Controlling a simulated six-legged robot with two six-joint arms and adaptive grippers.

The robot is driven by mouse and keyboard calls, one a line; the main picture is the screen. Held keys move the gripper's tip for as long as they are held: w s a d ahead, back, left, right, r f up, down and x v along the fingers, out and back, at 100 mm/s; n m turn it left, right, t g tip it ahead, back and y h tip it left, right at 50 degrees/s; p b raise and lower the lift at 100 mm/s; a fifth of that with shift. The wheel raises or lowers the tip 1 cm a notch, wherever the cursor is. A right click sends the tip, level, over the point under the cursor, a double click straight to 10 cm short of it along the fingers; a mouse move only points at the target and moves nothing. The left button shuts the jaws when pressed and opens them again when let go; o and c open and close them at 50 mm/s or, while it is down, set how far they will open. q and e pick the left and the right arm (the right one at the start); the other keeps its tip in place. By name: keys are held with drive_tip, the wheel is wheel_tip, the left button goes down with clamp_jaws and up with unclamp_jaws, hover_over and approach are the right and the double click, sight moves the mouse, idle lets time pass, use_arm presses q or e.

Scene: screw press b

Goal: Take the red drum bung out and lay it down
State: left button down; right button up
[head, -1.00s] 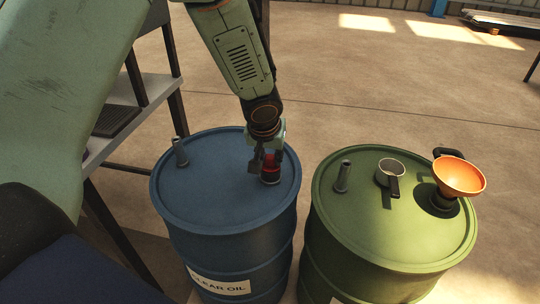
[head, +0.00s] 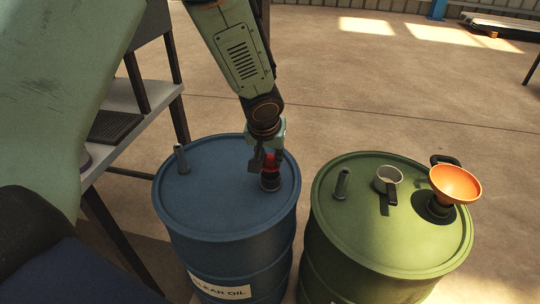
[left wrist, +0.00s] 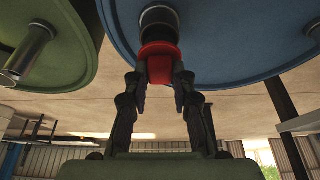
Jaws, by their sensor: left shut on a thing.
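The red drum bung (head: 270,161) is between the fingers of my left gripper (head: 267,156), at the right part of the blue drum's lid (head: 215,205). A dark neck (head: 270,183) shows on the lid straight under the bung. In the left wrist view the red bung (left wrist: 159,66) sits between both fingertips (left wrist: 159,80), with the dark and silver neck (left wrist: 158,22) beyond it. I cannot tell whether the bung is fully clear of the neck. My right gripper is not in view.
A metal pipe (head: 181,158) stands on the blue lid's left. The green drum (head: 385,240) beside it carries another pipe (head: 342,184), a metal cup with a handle (head: 388,179) and an orange funnel (head: 456,184). A shelf (head: 125,145) stands at left. The blue lid's middle is bare.

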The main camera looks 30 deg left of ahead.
use_arm(q)
drive_tip(key=shift+r, duration=0.15)
drive_tip(key=shift+r+p, duration=0.9)
drive_tip(key=shift+r, duration=0.15)
drive_tip(key=shift+f, duration=0.1)
